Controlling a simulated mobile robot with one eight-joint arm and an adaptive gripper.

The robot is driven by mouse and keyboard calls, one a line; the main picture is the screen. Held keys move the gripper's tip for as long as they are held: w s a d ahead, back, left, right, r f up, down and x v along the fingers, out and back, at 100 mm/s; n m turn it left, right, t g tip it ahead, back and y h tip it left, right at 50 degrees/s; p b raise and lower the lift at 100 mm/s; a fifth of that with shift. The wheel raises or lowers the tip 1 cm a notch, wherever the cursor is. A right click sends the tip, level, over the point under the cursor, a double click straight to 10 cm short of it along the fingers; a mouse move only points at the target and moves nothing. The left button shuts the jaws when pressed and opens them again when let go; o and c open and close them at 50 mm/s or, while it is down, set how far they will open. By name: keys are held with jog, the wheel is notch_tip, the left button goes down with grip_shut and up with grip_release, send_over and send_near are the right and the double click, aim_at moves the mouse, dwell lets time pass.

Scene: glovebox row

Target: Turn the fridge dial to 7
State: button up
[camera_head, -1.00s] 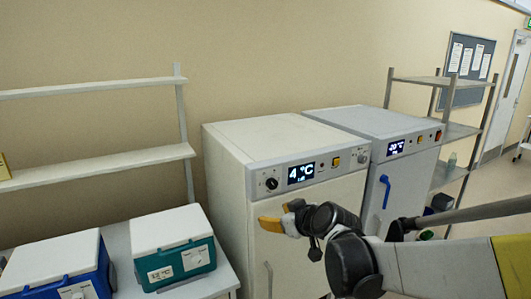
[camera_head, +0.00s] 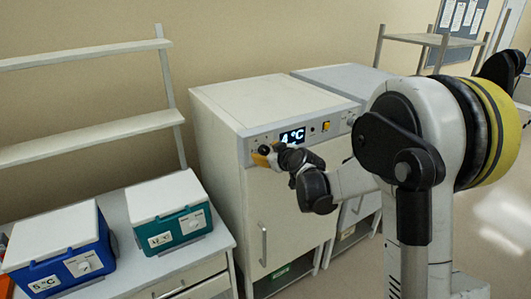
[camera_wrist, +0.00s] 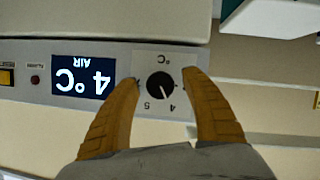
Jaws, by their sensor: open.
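The white fridge (camera_head: 222,165) stands in the middle of the head view. Its display (camera_head: 292,137) reads 4 °C, and it shows upside down in the wrist view (camera_wrist: 83,77). The black fridge dial (camera_wrist: 160,86) sits beside the display on a pale plate with the figures 4 and 5 visible. My gripper (camera_wrist: 163,90) is open, with one orange finger on each side of the dial and gaps between them and the knob. In the head view my gripper (camera_head: 264,154) is at the fridge's upper front and hides the dial.
A yellow-orange switch (camera_head: 326,126) and a small button sit right of the display. A second fridge (camera_head: 340,78) stands behind to the right. A blue cool box (camera_head: 62,262) and a teal one (camera_head: 170,240) stand on the bench at left.

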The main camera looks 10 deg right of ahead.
jog(key=shift+w+f, duration=0.1)
jog(key=shift+w, duration=0.2)
jog(key=shift+s, duration=0.1)
jog(key=c, duration=1.2)
